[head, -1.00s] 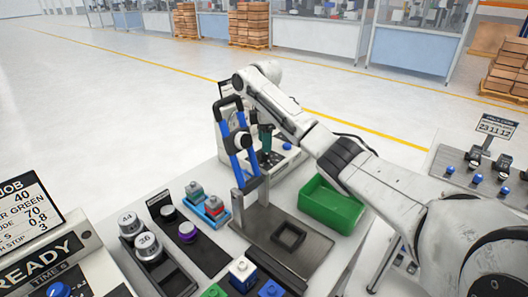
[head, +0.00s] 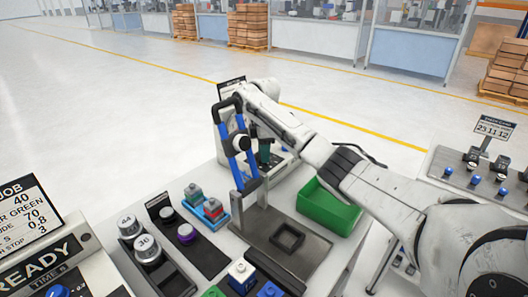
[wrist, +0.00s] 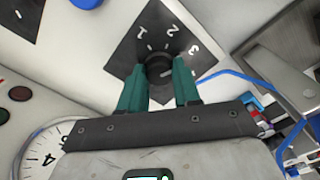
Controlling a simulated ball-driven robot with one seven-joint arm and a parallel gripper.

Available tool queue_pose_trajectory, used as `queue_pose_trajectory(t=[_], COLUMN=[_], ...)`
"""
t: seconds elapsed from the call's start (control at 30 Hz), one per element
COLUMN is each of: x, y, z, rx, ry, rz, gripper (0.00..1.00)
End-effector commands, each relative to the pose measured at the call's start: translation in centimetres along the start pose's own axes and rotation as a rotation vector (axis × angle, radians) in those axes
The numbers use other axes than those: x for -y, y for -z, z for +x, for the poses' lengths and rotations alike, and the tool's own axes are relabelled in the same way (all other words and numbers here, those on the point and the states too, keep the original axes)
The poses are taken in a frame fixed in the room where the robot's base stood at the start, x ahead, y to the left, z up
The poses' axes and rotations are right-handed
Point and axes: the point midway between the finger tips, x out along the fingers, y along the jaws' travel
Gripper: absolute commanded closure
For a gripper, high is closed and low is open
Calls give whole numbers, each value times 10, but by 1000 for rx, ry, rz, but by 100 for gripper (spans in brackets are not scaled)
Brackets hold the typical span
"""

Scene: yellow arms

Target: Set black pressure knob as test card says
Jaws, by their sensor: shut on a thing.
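The black pressure knob (wrist: 158,66) sits on a dark dial plate (wrist: 190,64) marked 1, 2 and 3 in the wrist view. My gripper (wrist: 160,82) has its green fingers on both sides of the knob and is shut on it. I cannot read the knob's pointer clearly. In the head view my gripper (head: 264,156) is at the white machine (head: 228,130) behind the blue-handled press, and the knob is hidden there. A dark card (head: 232,86) atop that machine is mostly covered by my arm and unreadable. A job card (head: 24,212) at left shows 40, GREEN, 70, 0.8 and 3.
A blue-handled toggle press (head: 238,148) stands just in front of my gripper. A green bin (head: 328,207) is right of it. A round gauge (wrist: 42,150) is near my gripper. Blocks and round weights (head: 148,248) occupy the bench's left; another station (head: 480,165) stands right.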

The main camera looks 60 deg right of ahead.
Motion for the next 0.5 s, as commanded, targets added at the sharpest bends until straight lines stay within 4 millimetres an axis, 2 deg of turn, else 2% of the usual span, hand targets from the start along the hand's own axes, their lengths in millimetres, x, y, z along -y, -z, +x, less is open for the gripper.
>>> queue_pose_trajectory(t=[0.03, 0.27, 0.5], x=[0, 0, 0], y=[0, 0, 0], z=[0, 0, -1], rx=[0, 0, 0], ry=[1, 1, 2], rz=[0, 0, -25], gripper=[78, 98, 98])
